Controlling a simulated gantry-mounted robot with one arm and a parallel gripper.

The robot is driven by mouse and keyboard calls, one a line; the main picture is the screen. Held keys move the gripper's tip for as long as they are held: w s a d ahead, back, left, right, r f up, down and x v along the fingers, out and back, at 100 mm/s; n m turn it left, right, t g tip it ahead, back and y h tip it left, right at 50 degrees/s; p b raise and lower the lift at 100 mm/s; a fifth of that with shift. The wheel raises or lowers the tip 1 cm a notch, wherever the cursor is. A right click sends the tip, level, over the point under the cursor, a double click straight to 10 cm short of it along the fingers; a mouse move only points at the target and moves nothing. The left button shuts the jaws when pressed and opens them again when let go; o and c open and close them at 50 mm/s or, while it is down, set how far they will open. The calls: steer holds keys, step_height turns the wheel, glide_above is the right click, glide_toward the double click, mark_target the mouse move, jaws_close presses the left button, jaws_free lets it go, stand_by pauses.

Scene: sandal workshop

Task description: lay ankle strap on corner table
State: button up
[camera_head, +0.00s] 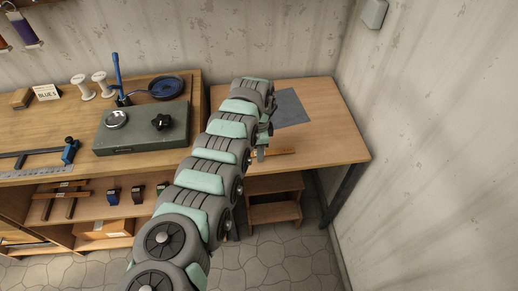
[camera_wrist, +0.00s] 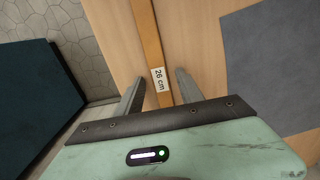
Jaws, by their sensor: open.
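The ankle strap (camera_wrist: 148,35) is a narrow orange-brown strip with a white "26 cm" label. It appears to lie flat on the corner table (camera_head: 335,145), near its front edge; the wooden top also shows in the wrist view (camera_wrist: 200,30). In the head view, the strap (camera_head: 280,152) sticks out to the right of my gripper (camera_head: 261,154). In the wrist view, my gripper (camera_wrist: 160,76) is open, with one finger on each side of the strap at its label. The strap's end nearest the palm is hidden.
A grey mat (camera_head: 291,108) lies on the table behind the strap. A wooden step stool (camera_head: 273,211) stands under the table. The workbench to the left holds a green block (camera_head: 140,138) and a blue-handled tool (camera_head: 118,75). A wall closes off the right side.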

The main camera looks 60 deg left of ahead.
step_height(320, 180, up, 12)
steer(key=p, duration=0.2)
steer(key=shift+r, duration=0.15)
steer(key=shift+w, duration=0.1)
